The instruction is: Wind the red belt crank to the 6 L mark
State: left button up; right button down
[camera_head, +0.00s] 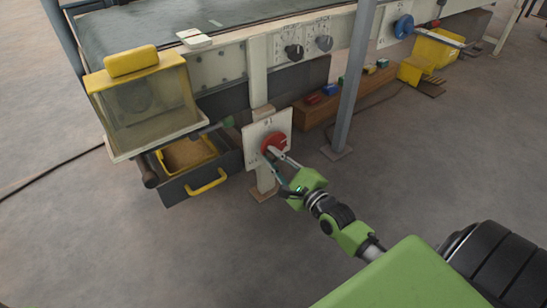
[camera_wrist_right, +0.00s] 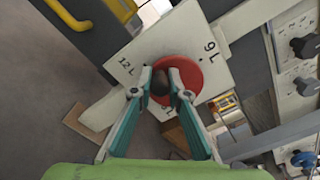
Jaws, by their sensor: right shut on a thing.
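The red belt crank (camera_head: 275,144) is a round red disc on a white plate (camera_head: 255,133), fixed to a pale post. My right gripper (camera_head: 271,153) reaches it from the lower right. In the right wrist view, my right gripper's (camera_wrist_right: 166,84) teal fingers are shut on the dark knob (camera_wrist_right: 160,87) of the red disc (camera_wrist_right: 191,68). The plate there shows a 12 L mark (camera_wrist_right: 127,67) on the left and a mark (camera_wrist_right: 211,52) at the upper right that reads 6 L or 9 L. A lower mark is mostly hidden by the fingers. My left gripper is not in view.
A yellow-lidded clear hopper (camera_head: 145,95) and an open dark drawer (camera_head: 200,178) with a yellow handle stand left of the crank. A grey post (camera_head: 352,85) rises to its right. Dark and grey dials (camera_head: 323,43) sit above. The floor in front is clear.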

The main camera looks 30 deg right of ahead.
jog(key=shift+w+r+m+p, duration=0.1)
jog(key=shift+r+m+p, duration=0.4)
jog(key=shift+p, duration=0.2)
jog(key=shift+a+r+m, duration=0.1)
jog(key=shift+m, duration=0.8)
jog(key=shift+p, duration=0.3)
jog(key=shift+r+m, duration=0.25)
jog(key=shift+m, duration=0.35)
jog(key=shift+r+m, duration=0.1)
jog(key=shift+m, duration=0.3)
jog(key=shift+r+m, duration=0.1)
jog(key=shift+m, duration=0.5)
